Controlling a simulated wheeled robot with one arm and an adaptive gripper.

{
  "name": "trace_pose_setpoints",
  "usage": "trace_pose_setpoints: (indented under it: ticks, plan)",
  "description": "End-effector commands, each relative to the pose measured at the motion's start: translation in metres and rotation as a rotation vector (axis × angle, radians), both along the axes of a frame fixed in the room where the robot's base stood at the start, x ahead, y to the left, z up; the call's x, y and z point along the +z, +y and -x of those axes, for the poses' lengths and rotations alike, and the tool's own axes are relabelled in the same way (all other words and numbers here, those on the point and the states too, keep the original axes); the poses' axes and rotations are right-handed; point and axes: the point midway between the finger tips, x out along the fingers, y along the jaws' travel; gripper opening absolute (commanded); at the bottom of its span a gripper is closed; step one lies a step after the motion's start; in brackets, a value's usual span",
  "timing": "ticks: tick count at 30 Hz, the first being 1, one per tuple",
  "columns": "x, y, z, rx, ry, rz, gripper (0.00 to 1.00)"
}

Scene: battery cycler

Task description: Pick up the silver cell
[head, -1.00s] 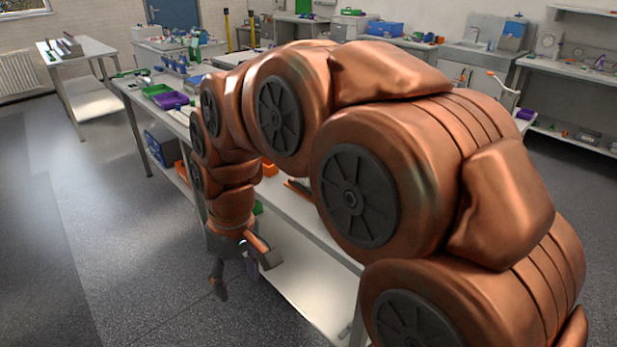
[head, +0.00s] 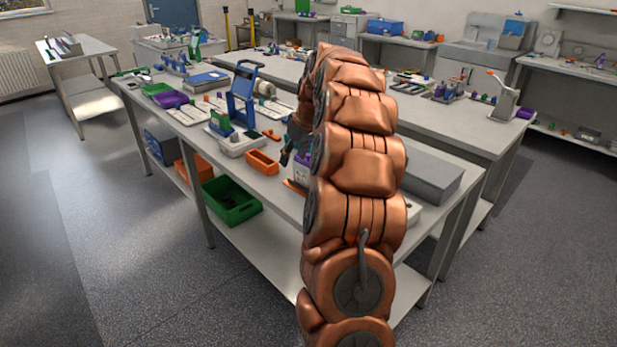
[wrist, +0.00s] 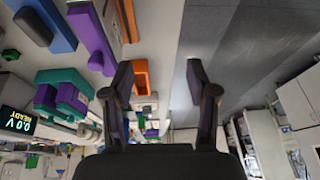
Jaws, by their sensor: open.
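My gripper (head: 289,152) hangs over the near side of the long bench in the head view, just right of a small orange tray. In the wrist view my gripper (wrist: 161,84) has its two dark fingers wide apart, with nothing between them. I cannot pick out the silver cell for certain in either view. My arm covers part of the bench in the head view and may hide it.
On the bench are an orange tray (head: 262,163), a white tray (head: 238,147), a blue frame (head: 243,95) and a grey box (head: 432,174). A green crate (head: 230,203) is on the lower shelf. Floor at left is clear.

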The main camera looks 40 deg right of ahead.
Motion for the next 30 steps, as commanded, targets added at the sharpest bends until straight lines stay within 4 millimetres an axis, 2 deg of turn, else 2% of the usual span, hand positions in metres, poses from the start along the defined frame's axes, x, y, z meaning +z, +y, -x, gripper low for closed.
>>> trace_pose_setpoints:
  ticks: [1,3,9,14,19,26,30]
  plan:
    - [-0.003,-0.022,0.000,-0.016,-0.010,0.012,0.58]
    - [-0.007,-0.043,0.001,-0.026,-0.019,0.024,0.58]
    - [-0.010,-0.075,0.005,-0.041,-0.036,0.052,0.58]
    - [-0.018,-0.081,0.003,-0.043,-0.036,0.055,0.58]
    - [-0.034,-0.079,-0.002,-0.043,-0.033,0.051,0.58]
    - [-0.043,-0.079,-0.005,-0.043,-0.036,0.055,0.58]
    - [-0.056,-0.075,-0.007,-0.041,-0.033,0.051,0.58]
